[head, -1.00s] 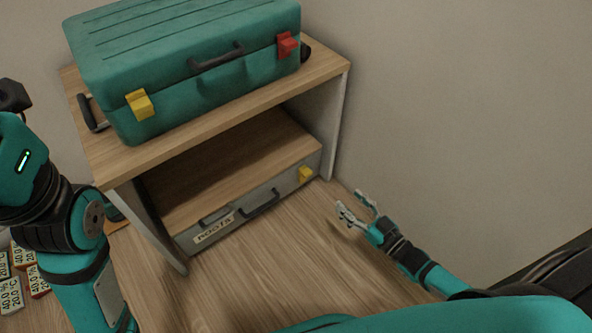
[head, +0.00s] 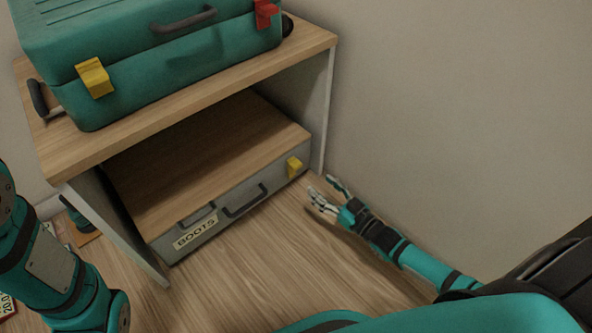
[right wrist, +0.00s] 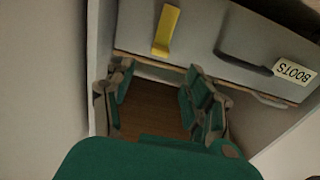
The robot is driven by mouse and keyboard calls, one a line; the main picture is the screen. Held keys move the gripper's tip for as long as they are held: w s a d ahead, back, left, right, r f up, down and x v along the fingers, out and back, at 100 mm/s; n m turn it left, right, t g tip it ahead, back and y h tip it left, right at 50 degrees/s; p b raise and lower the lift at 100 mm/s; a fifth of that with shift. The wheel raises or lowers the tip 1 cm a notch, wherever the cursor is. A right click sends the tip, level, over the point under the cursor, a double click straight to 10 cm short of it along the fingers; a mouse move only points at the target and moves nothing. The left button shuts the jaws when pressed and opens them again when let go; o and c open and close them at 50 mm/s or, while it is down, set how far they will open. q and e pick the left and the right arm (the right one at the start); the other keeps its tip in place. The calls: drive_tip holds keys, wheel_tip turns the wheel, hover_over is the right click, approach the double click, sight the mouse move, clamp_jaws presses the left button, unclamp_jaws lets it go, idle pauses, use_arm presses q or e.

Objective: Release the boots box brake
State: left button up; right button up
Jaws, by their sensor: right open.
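The boots box (head: 225,222) is a low grey drawer with a wooden top, under the shelf unit. Its front bears a "BOOTS" label (head: 195,232) and a dark handle (head: 245,200). A yellow brake tab (head: 294,166) sits at the right end of its front. My right gripper (head: 330,191) is open and empty, low over the floor, just right of and apart from the tab. In the right wrist view the yellow tab (right wrist: 166,30) is ahead of the open fingers (right wrist: 152,95). My left arm shows at the left edge; its gripper is out of view.
A teal case (head: 150,60) with a yellow latch (head: 95,77) and a red latch (head: 266,13) lies on the shelf unit (head: 190,98). The wall (head: 450,90) is close on the right. The wooden floor (head: 270,260) before the box is clear.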

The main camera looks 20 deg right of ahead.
sight(299, 168)
drive_tip(key=b+x, duration=0.6)
drive_tip(key=x, duration=0.5)
drive_tip(key=shift+w, duration=0.15)
clamp_jaws()
drive_tip(key=shift+f, duration=0.1)
